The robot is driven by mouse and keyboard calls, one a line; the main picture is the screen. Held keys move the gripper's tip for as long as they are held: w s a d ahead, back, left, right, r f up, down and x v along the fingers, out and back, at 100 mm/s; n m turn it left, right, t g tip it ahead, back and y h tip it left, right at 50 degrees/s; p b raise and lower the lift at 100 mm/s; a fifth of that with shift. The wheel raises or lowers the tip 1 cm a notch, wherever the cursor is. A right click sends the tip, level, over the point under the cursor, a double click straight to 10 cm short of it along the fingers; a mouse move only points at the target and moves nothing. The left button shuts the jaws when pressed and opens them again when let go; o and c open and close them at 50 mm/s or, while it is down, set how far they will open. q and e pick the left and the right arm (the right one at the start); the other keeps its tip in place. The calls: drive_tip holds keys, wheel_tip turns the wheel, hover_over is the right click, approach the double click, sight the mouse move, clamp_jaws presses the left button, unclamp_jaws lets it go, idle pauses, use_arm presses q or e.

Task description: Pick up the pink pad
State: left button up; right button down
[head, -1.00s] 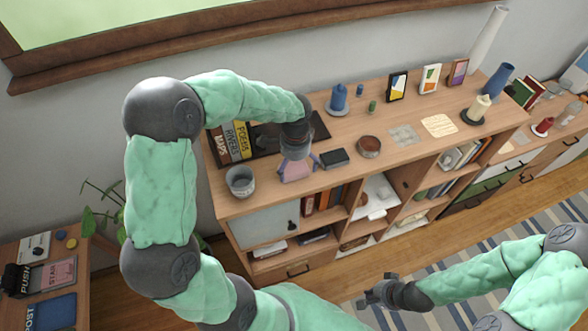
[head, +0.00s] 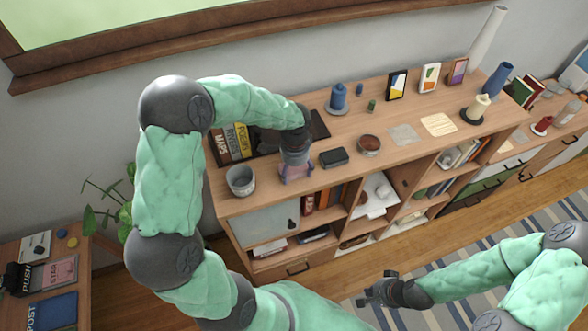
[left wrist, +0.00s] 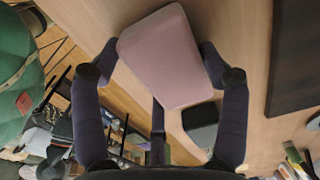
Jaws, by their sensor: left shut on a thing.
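The pink pad (left wrist: 165,58) is a rounded pink block between the fingers of my left gripper (left wrist: 160,75) in the left wrist view. The fingers press on its two opposite sides. In the head view my left gripper (head: 296,172) points down at the front edge of the wooden shelf top (head: 330,128), and the pink pad (head: 295,178) shows only partly behind the fingers. I cannot tell whether the pad touches the shelf top. My right gripper (head: 376,289) is open and empty, low over the floor in front of the shelf.
A grey cup (head: 240,181) stands left of my left gripper, and a black box (head: 334,158) lies just right of it. A brown bowl (head: 369,145) and a blue candle (head: 338,97) stand farther right and back.

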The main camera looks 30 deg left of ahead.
use_arm(q)
drive_tip(key=shift+r, duration=0.1)
drive_tip(key=shift+r, duration=0.7)
drive_tip(key=s+d+r, duration=0.3)
drive_tip(key=s+d+r+b, duration=0.1)
drive_tip(key=s+d+r, duration=0.2)
drive_tip(key=s+r, duration=0.1)
drive_tip(key=s+d+r+b, duration=0.1)
drive_tip(key=s+d+r, duration=0.2)
drive_tip(key=r, duration=0.1)
drive_tip(key=shift+s+d+r, duration=0.2)
